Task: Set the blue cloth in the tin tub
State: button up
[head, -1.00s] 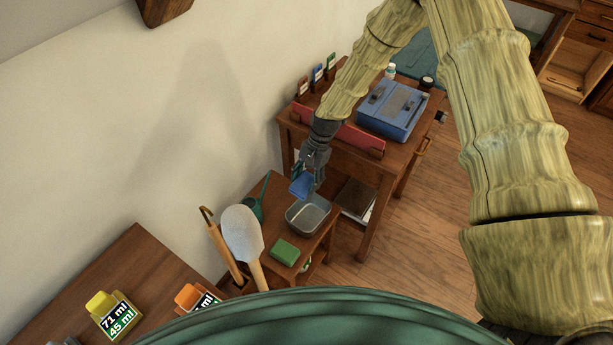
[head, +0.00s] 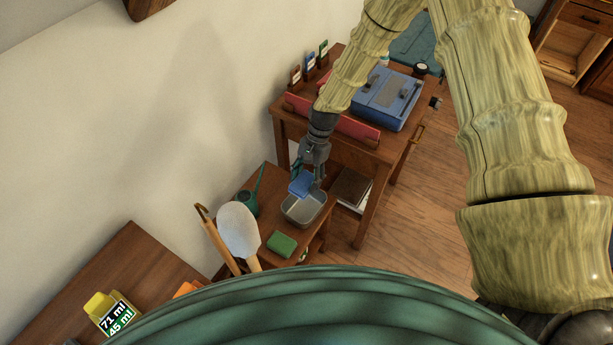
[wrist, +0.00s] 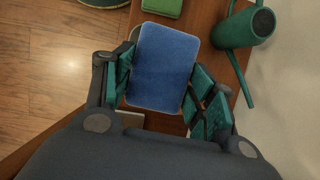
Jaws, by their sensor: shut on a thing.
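The blue cloth (wrist: 163,68) is a flat rounded rectangle held between the fingers of my gripper (wrist: 158,90). In the head view the cloth (head: 301,184) is at the tip of my gripper (head: 311,178), above the back left rim of the tin tub. The tin tub (head: 304,212) is a grey open container on the small low wooden table. In the wrist view the cloth covers most of the tub, and only a bit of its rim shows. I cannot tell whether the cloth touches the tub.
A green sponge-like block (head: 282,243) lies in front of the tub. A green watering can (head: 247,203) stands left of it. A white-headed tool (head: 238,230) rises at the near left. A taller desk with a blue case (head: 386,98) stands behind.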

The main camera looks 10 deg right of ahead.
jog(key=shift+f+b, duration=2.65)
jog(key=shift+f, duration=2.75)
jog(key=o, duration=1.1)
jog(key=shift+d, duration=0.1)
jog(key=v, duration=1.2)
jog(key=shift+f, duration=0.1)
